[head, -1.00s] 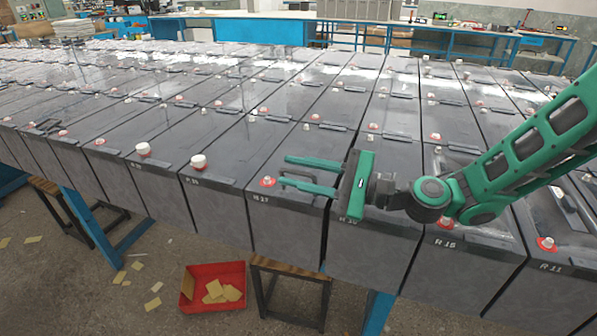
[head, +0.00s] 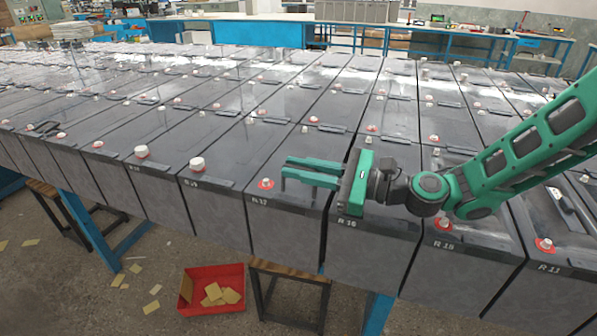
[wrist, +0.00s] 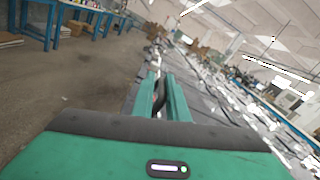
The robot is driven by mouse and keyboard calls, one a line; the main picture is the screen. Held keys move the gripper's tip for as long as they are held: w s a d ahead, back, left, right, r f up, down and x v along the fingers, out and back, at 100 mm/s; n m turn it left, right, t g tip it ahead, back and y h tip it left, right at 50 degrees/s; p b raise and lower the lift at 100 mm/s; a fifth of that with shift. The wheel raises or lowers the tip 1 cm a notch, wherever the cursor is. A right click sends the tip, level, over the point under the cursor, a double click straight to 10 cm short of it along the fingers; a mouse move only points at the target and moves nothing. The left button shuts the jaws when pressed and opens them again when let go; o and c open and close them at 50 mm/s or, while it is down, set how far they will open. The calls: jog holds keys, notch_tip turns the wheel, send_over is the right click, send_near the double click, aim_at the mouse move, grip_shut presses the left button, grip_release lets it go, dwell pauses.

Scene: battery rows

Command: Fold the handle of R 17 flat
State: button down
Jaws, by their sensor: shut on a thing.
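Battery R 17 (head: 285,222) is a dark grey block in the front row, with its label on the front top edge and a red-ringed terminal near that edge. My gripper (head: 286,168) lies sideways over its top, reaching in from the right. The two green fingers are shut on the black handle of R 17. In the wrist view the dark handle (wrist: 160,98) shows raised between the fingers (wrist: 160,82). In the head view the fingers mostly hide the handle, so its exact angle cannot be told.
Battery R 16 (head: 365,250) stands to the right under my wrist, and a battery with a white cap (head: 197,164) to the left. Several rows of batteries fill the space behind. A red bin (head: 213,306) with yellow cards sits on the floor in front.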

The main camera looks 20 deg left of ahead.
jog(key=shift+w+d+f+m, duration=0.15)
jog(key=shift+w+m, duration=0.45)
jog(key=shift+m, duration=0.4)
jog(key=shift+w+f+m, duration=0.15)
jog(key=shift+w+m, duration=0.45)
jog(key=shift+m, duration=0.4)
jog(key=c, duration=1.9)
grip_release()
jog(key=shift+o, duration=0.2)
jog(key=d, duration=1)
jog(key=shift+s+d+f, duration=0.1)
jog(key=shift+s+d, duration=0.3)
